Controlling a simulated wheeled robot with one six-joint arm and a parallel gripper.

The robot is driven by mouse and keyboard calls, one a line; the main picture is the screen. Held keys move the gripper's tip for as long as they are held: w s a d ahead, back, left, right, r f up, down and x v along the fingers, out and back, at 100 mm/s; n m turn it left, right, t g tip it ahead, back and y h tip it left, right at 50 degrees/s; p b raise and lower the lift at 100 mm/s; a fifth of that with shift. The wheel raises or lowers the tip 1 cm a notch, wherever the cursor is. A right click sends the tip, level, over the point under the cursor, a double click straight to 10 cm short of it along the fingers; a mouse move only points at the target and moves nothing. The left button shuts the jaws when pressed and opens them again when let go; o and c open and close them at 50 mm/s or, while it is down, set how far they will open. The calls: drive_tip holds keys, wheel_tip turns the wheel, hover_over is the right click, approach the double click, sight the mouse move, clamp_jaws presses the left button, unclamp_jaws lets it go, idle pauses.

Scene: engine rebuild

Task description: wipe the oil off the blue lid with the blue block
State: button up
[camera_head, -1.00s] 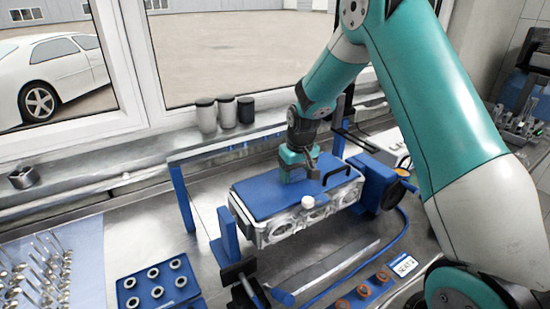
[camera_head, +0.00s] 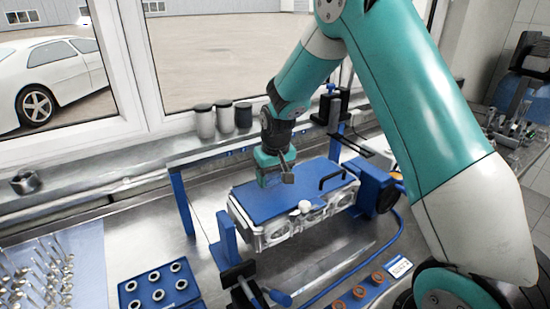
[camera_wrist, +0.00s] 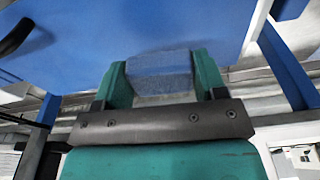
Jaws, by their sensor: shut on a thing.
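The blue lid (camera_head: 300,190) lies flat on top of the grey engine head in the middle of the bench. It has a black handle (camera_head: 333,180) near its right end. My gripper (camera_head: 277,183) is over the lid's left, far part, fingers pointing down. In the wrist view my gripper (camera_wrist: 160,82) is shut on the blue block (camera_wrist: 160,70), which sits between the teal fingers. The lid fills the top of that view (camera_wrist: 130,25). I cannot tell whether the block touches the lid. No oil patch is clearly visible.
A blue frame (camera_head: 182,203) stands behind and left of the engine head (camera_head: 270,233). A blue tray of rings (camera_head: 158,287) is at the front left. Several canisters (camera_head: 224,118) stand on the window ledge. Orange rings (camera_head: 359,292) lie at the front right.

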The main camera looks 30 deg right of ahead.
drive_tip(key=shift+r+p, duration=1.55)
drive_tip(key=shift+r, duration=1)
